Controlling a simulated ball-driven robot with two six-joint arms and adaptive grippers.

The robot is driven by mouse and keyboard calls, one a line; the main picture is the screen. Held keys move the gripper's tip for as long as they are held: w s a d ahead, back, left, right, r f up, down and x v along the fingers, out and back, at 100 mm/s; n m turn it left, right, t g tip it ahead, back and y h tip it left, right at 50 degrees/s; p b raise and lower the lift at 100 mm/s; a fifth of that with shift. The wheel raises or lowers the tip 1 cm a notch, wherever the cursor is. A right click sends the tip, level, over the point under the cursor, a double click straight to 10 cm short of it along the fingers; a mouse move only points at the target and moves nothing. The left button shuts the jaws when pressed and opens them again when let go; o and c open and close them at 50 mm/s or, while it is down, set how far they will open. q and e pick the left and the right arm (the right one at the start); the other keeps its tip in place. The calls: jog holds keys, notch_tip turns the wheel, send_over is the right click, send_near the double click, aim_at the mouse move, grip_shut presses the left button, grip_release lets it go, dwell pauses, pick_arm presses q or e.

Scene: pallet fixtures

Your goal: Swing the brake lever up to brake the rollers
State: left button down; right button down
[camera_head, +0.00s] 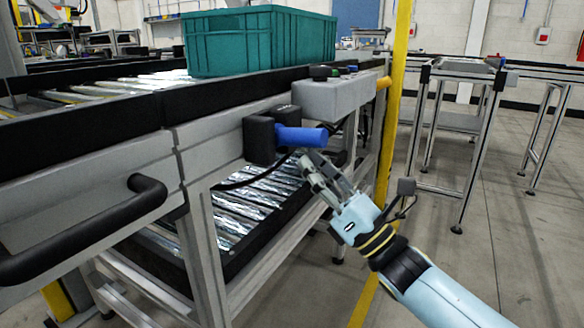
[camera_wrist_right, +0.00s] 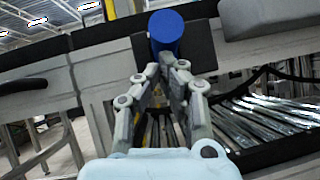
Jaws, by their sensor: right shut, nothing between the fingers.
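The brake lever has a blue cylindrical handle (camera_head: 301,137) that sticks out to the right from a black block (camera_head: 260,139) on the conveyor's side rail. In the right wrist view the blue handle (camera_wrist_right: 166,32) shows end-on, just beyond the fingertips. My right gripper (camera_head: 305,160) is shut and empty, with its fingertips just below the handle. Whether they touch it I cannot tell. In the right wrist view the right gripper (camera_wrist_right: 168,65) points at the handle with its fingertips close together. My left gripper is not in view.
A teal crate (camera_head: 259,42) stands on the upper rollers (camera_head: 100,90). A grey control box (camera_head: 338,97) with buttons sits right of the lever. A black bar handle (camera_head: 90,235) juts out at the left. A yellow post (camera_head: 393,110) rises behind my right wrist.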

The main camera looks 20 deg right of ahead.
aim_at(311, 145)
jog(key=shift+r+g+p, duration=0.3)
jog(key=shift+r+p, duration=0.15)
jog(key=shift+r, duration=0.1)
jog(key=shift+s+d+r+p, duration=0.1)
jog(key=shift+r+p, duration=0.05)
jog(key=shift+p, duration=0.3)
jog(key=r+g+h+p, duration=0.1)
jog(key=g+p, duration=0.1)
jog(key=p, duration=0.1)
jog(key=shift+s+d+r+n, duration=0.1)
jog(key=shift+s+n, duration=0.05)
jog(key=shift+n, duration=0.25)
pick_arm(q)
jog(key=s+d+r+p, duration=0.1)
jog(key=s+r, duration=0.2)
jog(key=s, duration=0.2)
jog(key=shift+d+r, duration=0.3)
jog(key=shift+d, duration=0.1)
pick_arm(e)
jog(key=shift+r, duration=0.3)
